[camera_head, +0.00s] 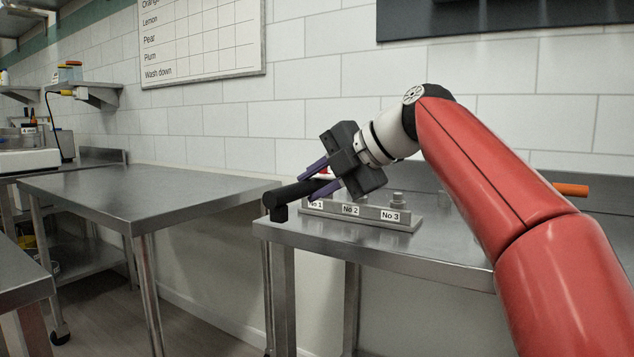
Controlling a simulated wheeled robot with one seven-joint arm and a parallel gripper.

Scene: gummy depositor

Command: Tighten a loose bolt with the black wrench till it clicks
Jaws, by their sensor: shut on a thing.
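My gripper (318,180) is shut on the black wrench (292,194). It holds the wrench above the left end of the grey bolt block, with the wrench's head pointing left and down beyond the block. The grey bolt block (412,226) stands on the metal table and carries labels No 1, No 2 and No 3. A bolt (397,199) stands up above the No 3 label. The top of the block near No 1 and No 2 is largely hidden by my gripper and the wrench. I cannot tell which bolt is loose.
The metal table (450,258) holds the block. An orange handle (570,189) shows at the right, partly behind my red arm. Another metal table (150,190) to the left has a bare top, with a gap between the tables. A tiled wall with a flavour chart (205,40) stands behind.

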